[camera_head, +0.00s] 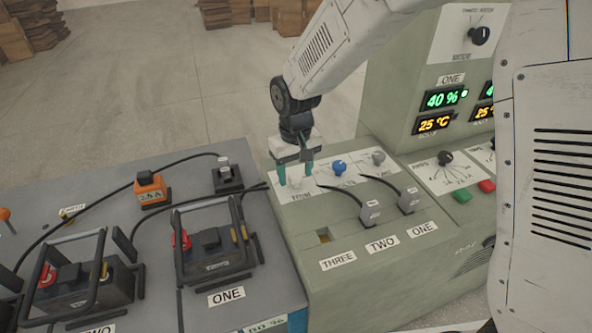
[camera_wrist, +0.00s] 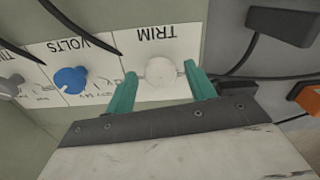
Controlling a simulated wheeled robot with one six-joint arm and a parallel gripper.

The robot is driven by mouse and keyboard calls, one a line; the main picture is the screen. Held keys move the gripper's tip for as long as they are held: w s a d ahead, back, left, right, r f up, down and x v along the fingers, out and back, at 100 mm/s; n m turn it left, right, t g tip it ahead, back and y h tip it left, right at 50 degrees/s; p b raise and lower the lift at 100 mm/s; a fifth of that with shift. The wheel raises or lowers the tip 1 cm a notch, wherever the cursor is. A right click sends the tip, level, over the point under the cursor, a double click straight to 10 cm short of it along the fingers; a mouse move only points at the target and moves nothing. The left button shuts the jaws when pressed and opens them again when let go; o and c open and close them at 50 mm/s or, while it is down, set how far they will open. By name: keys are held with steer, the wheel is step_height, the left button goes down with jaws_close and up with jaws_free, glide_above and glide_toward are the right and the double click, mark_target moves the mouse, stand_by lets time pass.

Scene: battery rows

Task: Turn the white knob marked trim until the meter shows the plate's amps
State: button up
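The white trim knob (camera_wrist: 160,72) is on a white panel whose label TRIM reads upside down in the wrist view. My gripper (camera_wrist: 160,78) is open, with one teal finger on each side of the knob and a visible gap on both sides. An orange block (camera_head: 151,190) carries a small plate with an amps figure, not clearly legible.
A blue VOLTS knob (camera_wrist: 70,80) and a grey knob (camera_wrist: 10,87) sit beside the trim knob. Plugs with cables (camera_head: 370,212) stand above labels TWO and ONE. Framed batteries (camera_head: 215,250) fill the grey bench at left. Green displays (camera_head: 441,98) show 40 %.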

mark_target(296, 175)
steer(key=c, duration=0.9)
steer(key=shift+o, duration=0.2)
steer(key=shift+n, duration=2.1)
steer(key=o, duration=1)
steer(key=shift+c, duration=0.2)
step_height(296, 175, up, 8)
steer(key=shift+f, duration=0.1)
